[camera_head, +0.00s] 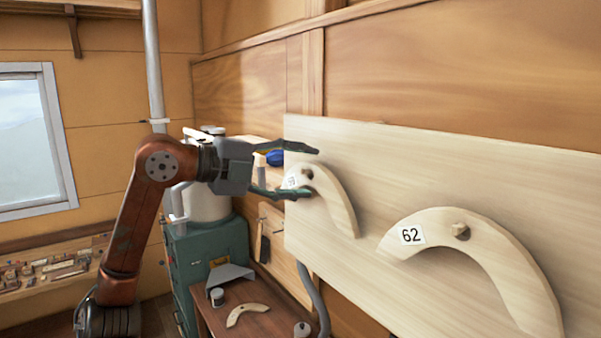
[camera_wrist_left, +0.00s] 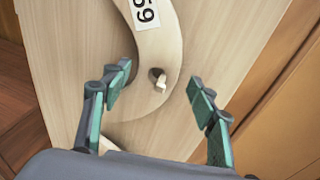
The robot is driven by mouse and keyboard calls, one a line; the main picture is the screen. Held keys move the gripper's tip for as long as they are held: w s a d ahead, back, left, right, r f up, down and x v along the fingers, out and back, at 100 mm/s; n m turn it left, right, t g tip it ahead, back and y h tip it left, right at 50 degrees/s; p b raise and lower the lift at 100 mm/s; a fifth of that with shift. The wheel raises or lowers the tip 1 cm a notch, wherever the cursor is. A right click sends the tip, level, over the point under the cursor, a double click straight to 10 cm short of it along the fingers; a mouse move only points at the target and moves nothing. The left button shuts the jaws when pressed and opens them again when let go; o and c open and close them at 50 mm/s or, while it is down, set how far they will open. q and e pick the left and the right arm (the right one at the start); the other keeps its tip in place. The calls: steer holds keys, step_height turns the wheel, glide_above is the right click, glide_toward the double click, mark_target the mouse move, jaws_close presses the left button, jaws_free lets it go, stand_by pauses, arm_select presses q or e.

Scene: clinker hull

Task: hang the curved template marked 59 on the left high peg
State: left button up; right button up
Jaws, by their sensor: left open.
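The pale wooden curved template marked 59 (camera_wrist_left: 170,48) lies against the upright board, with its arc bending down to the right in the head view (camera_head: 338,200). A short round peg (camera_wrist_left: 157,76) sticks out at this template and also shows in the head view (camera_head: 308,174). The template appears to hang on that peg; how they fit is too small to tell. My left gripper (camera_head: 312,172) is open, its fingers above and below the peg. In the left wrist view its fingertips (camera_wrist_left: 158,77) stand apart on either side of the peg, holding nothing. My right gripper is not in view.
A template marked 62 (camera_head: 490,250) sits at another peg (camera_head: 460,231) farther right on the pale board (camera_head: 400,165). Below left, a bench (camera_head: 215,318) carries a small curved piece (camera_head: 247,311) and a grey bracket (camera_head: 230,276). A green cabinet (camera_head: 215,245) stands behind my arm.

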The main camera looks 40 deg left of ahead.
arm_select(q)
steer(key=shift+s+a, duration=0.1)
steer(key=v, duration=1.1)
steer(key=shift+s+a, duration=0.25)
steer(key=shift+s, duration=0.1)
